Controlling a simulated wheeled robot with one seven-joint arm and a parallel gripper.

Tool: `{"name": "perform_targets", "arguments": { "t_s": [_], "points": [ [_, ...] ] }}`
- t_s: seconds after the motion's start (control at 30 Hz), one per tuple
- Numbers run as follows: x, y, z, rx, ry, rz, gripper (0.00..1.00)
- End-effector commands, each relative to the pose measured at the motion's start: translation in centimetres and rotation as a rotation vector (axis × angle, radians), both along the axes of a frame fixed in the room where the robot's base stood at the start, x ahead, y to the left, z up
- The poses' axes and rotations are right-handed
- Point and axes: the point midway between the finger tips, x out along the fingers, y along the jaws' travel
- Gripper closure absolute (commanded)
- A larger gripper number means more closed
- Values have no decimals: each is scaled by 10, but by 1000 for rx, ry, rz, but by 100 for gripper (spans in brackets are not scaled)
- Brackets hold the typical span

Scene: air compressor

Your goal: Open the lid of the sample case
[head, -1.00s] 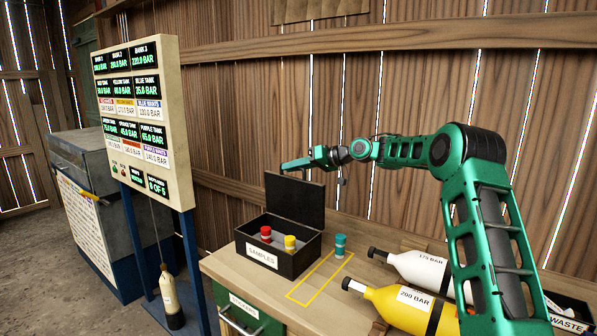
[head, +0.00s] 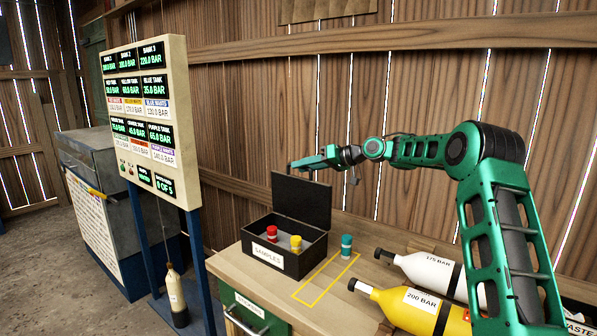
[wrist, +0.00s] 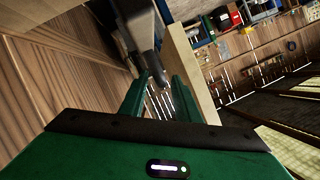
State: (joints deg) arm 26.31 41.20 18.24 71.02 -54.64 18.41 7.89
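The black sample case (head: 267,257), labelled SAMPLES, sits on the wooden bench. Its lid (head: 302,200) stands upright at the back, so the case is open. A red-capped sample (head: 271,234) and a yellow-capped sample (head: 295,243) stand inside. A teal-capped sample (head: 346,246) stands outside, to the right of the case. My gripper (head: 290,167) is above the lid's top edge near its left corner; I cannot tell whether it touches. In the wrist view its two green fingers (wrist: 160,80) are apart with nothing held between them.
A yellow outline (head: 322,285) marks bench space right of the case. A white bottle (head: 425,268) and a yellow bottle (head: 405,307) lie further right. The readout board (head: 150,120) stands at left. The plank wall is close behind.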

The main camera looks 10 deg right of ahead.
Motion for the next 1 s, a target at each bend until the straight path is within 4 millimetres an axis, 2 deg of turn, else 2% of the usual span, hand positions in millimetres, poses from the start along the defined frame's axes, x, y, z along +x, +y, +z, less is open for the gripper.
{"name": "perform_targets", "arguments": {
  "t_s": [0.2, 0.4, 0.6, 1.0],
  "points": [
    [-24, -33, 14, 0, 0, -3, 71],
    [-41, -56, 23, -1, 1, -2, 71],
    [-49, -66, 28, 1, 1, 0, 71],
    [-49, -67, 28, 0, 1, -1, 71]
  ]
}}
